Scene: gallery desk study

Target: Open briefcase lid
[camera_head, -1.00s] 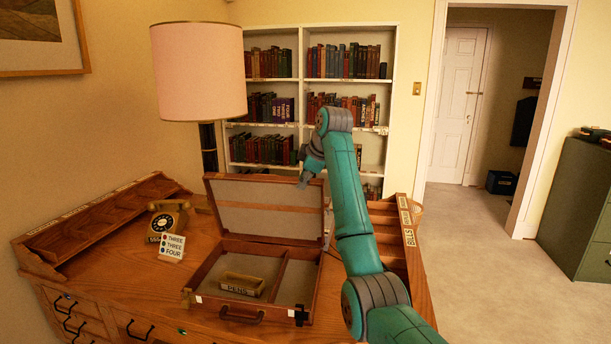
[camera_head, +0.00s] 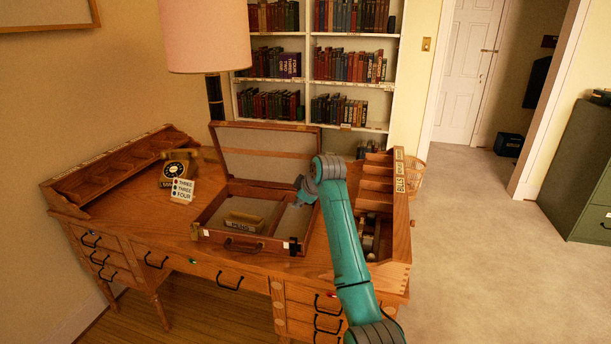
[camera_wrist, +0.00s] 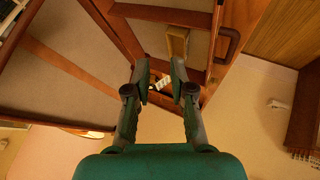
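The wooden briefcase (camera_head: 290,246) lies on the desk with its lid (camera_head: 262,152) raised at the back, about upright and showing its pale lining. The briefcase handle (camera_head: 243,244) is at the front. My gripper (camera_head: 302,194) is over the right side of the case, partly hidden by my arm. In the wrist view my gripper (camera_wrist: 160,66) has its fingers apart with nothing held between them.
A telephone (camera_head: 177,168) and a THREE THREE FOUR card (camera_head: 182,190) stand left of the briefcase. A tall lamp (camera_head: 206,40) is behind. A wooden organiser (camera_head: 399,205) lines the desk's right end, close to my arm. Open carpet (camera_head: 470,240) lies to the right.

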